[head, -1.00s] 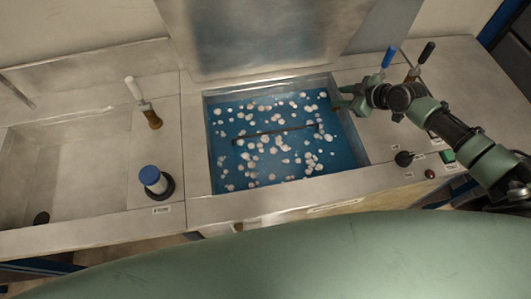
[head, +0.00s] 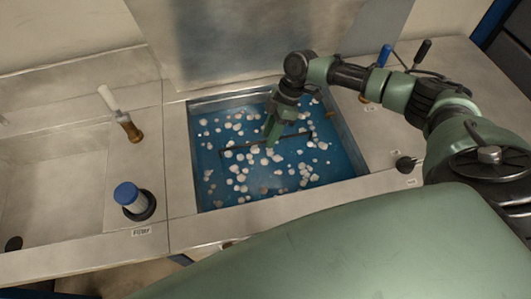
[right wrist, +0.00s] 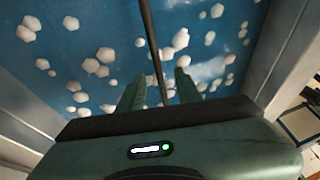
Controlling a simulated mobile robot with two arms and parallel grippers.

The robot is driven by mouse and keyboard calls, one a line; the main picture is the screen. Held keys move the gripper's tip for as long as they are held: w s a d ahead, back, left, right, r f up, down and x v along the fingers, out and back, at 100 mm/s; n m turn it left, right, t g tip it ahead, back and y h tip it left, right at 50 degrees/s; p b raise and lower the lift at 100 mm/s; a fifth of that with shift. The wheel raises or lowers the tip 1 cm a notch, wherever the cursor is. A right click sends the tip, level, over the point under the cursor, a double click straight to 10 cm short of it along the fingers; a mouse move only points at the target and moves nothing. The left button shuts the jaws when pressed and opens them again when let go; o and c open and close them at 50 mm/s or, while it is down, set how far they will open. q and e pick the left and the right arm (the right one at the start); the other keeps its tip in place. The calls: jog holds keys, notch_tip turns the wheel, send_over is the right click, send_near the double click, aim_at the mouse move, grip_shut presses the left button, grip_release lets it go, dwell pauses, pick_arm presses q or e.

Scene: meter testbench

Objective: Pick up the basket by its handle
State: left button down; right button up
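The basket's dark bar-like handle (head: 240,148) spans the blue, ball-covered bath in the head view. The basket body cannot be made out beneath the water and white balls. My right gripper (head: 271,140) points down over the middle of the handle. In the right wrist view, the handle (right wrist: 152,40) runs between the two separated green fingers of the right gripper (right wrist: 158,82), which is open. I cannot tell how far the fingertips are above the bar. My left gripper is not in view.
The bath's metal rim (head: 180,165) surrounds the water, and a raised metal lid (head: 250,40) stands behind it. Blue and black levers (head: 384,55) stand at the right.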

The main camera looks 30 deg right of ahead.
jog(key=shift+x, duration=1.45)
jog(key=c, duration=0.7)
grip_shut()
jog(key=shift+w+r, duration=0.1)
jog(key=shift+r, duration=0.05)
